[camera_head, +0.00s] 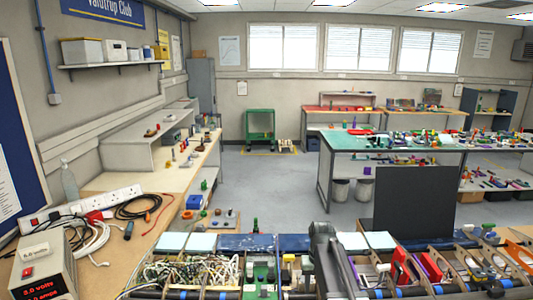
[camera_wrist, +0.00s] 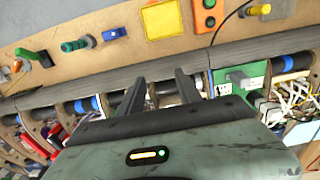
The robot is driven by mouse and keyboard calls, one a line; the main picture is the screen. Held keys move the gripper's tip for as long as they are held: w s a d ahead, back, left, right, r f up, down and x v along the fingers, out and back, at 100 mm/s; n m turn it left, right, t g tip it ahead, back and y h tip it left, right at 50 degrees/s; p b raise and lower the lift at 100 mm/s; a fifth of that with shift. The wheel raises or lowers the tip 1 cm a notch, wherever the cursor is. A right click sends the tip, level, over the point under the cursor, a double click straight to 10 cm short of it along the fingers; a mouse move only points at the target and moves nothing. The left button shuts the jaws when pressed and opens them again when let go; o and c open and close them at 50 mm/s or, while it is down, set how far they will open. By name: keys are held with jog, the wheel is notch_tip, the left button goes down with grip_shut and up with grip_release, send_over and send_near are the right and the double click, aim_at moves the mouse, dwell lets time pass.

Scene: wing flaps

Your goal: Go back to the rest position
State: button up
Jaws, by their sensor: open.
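My gripper (camera_wrist: 158,88) shows in the wrist view with two dark fingers spread apart and nothing between them. It is over a long bench assembly with rib-like dividers and dark rods (camera_wrist: 75,107). In the head view, my grey arm stands at the bottom centre in front of the same assembly (camera_head: 215,294); my fingertips cannot be made out there.
Wires (camera_head: 185,270) fill part of the assembly. A dark upright panel (camera_head: 415,202) stands behind it at right. A power supply (camera_head: 42,268) and a power strip (camera_head: 85,204) sit on the left bench. A green-topped table (camera_head: 400,145) stands farther back. Open floor (camera_head: 270,185) lies between the benches.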

jog(key=s+f+b, duration=1.2)
jog(key=s+f, duration=0.1)
jog(key=s, duration=0.1)
jog(key=shift+a+f, duration=0.15)
jog(key=shift+f, duration=0.25)
